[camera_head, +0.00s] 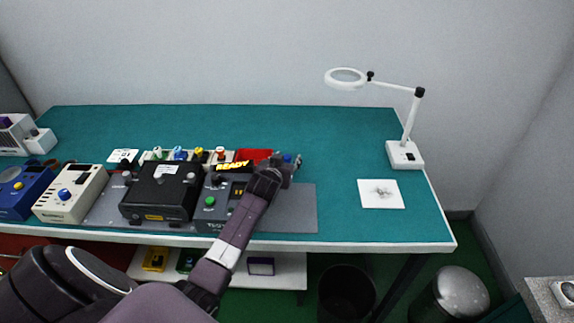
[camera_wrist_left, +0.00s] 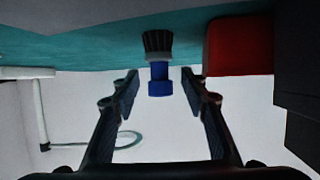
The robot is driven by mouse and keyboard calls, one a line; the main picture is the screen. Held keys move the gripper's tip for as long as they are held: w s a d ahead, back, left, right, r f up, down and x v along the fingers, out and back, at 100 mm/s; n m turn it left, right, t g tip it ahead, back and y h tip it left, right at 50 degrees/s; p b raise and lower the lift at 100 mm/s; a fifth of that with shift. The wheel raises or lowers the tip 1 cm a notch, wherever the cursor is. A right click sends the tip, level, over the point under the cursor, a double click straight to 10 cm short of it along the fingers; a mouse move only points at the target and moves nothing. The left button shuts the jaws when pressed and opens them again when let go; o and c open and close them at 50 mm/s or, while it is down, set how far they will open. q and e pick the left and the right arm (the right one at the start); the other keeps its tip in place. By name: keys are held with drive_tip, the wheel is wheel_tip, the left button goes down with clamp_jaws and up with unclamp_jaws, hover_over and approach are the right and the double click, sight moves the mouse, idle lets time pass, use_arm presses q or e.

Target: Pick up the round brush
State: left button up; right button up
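The round brush (camera_wrist_left: 159,70) has a blue handle and dark bristles. In the left wrist view, which looks upside down, its bristles are against the teal table top and its handle sticks away from it. My left gripper (camera_wrist_left: 160,76) is open, with one finger on each side of the blue handle and a gap showing on both sides. In the head view my left gripper (camera_head: 289,163) is over the table beside the red bin (camera_head: 253,154), and a small blue bit at it seems to be the brush, mostly hidden. My right gripper is not in view.
The red bin also stands close beside the brush in the left wrist view (camera_wrist_left: 239,46). A black device (camera_head: 160,190) and several small bottles stand left of the gripper. A magnifier lamp (camera_head: 404,154) and a white sheet (camera_head: 381,201) are at right. The table's back middle is clear.

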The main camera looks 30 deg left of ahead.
use_arm(q)
clamp_jaws()
drive_tip(key=shift+r, duration=0.1)
